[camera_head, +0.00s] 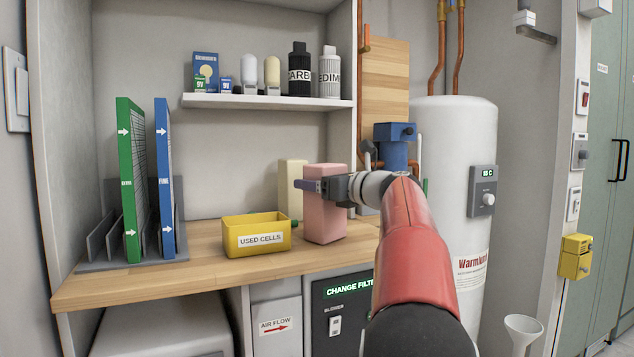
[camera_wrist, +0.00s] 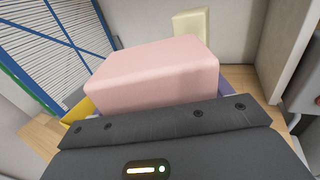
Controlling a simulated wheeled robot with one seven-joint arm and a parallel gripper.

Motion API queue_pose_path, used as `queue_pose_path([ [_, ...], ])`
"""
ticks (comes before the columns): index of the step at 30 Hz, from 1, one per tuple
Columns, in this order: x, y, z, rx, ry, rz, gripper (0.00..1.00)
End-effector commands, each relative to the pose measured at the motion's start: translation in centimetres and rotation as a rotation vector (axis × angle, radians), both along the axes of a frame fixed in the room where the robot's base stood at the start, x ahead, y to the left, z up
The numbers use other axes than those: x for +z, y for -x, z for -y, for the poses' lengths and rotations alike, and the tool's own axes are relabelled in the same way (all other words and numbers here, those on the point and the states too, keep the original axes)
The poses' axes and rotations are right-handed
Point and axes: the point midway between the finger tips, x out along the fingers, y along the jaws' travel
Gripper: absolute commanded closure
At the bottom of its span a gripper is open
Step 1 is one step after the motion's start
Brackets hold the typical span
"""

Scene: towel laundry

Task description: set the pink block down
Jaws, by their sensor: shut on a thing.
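The pink block (camera_head: 325,215) is an upright, rounded box at the right end of the wooden counter. My gripper (camera_head: 318,187) reaches in from the right and is shut on its upper part. In the wrist view the pink block (camera_wrist: 155,72) fills the middle, just beyond the dark gripper body. In the head view its base appears at or very near the counter top; I cannot tell whether it touches.
A yellow bin (camera_head: 257,236) labelled "USED CELLS" stands just left of the block. A cream block (camera_head: 291,188) stands behind. Green (camera_head: 131,190) and blue (camera_head: 165,185) framed filters stand in a grey rack at left. A shelf (camera_head: 270,102) with bottles hangs above.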

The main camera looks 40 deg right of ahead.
Motion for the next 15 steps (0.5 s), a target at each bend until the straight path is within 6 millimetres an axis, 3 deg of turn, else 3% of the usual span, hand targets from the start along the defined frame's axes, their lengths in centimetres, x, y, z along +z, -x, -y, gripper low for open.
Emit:
queue_pose_path([
  [5, 0.39, 0.1, -0.19, 0.0, 0.004, 0.009, 0.94],
  [6, -0.2, -0.01, 0.0, 0.0, 0.0, 0.0, 0.22],
  [11, -0.14, -0.01, 0.0, 0.0, 0.0, 0.0, 0.01],
  [15, -0.14, -0.01, -0.01, 0.0, 0.0, 0.0, 0.01],
])
